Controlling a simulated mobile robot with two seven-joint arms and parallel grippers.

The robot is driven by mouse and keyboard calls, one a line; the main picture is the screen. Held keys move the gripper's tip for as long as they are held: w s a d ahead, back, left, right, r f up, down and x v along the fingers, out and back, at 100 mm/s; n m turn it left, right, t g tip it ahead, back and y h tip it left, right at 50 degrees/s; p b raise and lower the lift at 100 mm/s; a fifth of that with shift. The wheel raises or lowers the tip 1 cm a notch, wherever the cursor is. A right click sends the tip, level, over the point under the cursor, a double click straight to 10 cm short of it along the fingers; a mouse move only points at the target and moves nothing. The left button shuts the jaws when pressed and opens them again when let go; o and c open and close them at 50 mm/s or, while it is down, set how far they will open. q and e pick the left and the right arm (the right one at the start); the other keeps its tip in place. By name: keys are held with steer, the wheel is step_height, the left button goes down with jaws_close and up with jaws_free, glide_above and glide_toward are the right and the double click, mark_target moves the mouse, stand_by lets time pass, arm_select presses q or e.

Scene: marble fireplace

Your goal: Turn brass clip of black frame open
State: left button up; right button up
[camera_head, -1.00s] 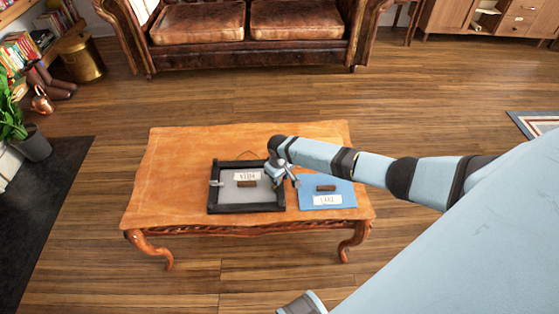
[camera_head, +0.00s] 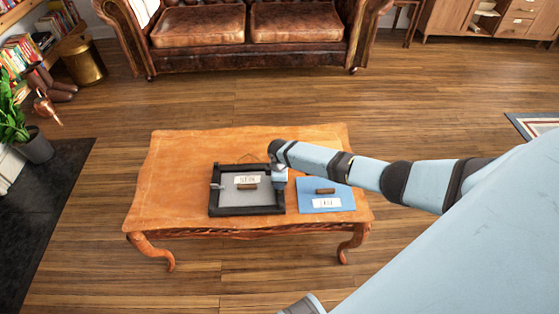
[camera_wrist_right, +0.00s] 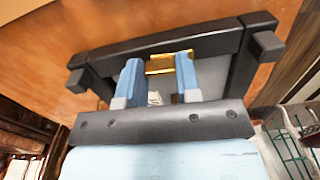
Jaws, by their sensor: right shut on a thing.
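The black frame (camera_head: 247,210) lies flat on the wooden table, with a grey panel bearing a white label and a small brown handle inside it. My right gripper (camera_head: 278,188) is at the frame's right bar. In the right wrist view, its two blue fingers (camera_wrist_right: 160,78) close around a brass clip (camera_wrist_right: 160,66) beside the black bar (camera_wrist_right: 205,45). The fingers hide part of the clip. Another small metal clip (camera_head: 216,186) sits on the frame's left bar. My left gripper is not in view.
A blue panel (camera_head: 342,192) with a brown handle and white label lies on the table right of the frame. The table (camera_head: 165,175) is clear on the left. A leather sofa (camera_head: 250,55) stands behind.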

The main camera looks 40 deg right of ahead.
steer(key=shift+a+n, duration=0.1)
steer(key=shift+n, duration=0.4)
steer(key=o, duration=0.9)
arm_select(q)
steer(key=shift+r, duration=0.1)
arm_select(e)
steer(key=shift+r, duration=0.1)
arm_select(q)
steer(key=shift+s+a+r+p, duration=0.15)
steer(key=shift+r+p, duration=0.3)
steer(key=shift+p, duration=1.3)
arm_select(e)
steer(key=shift+r, duration=6.8)
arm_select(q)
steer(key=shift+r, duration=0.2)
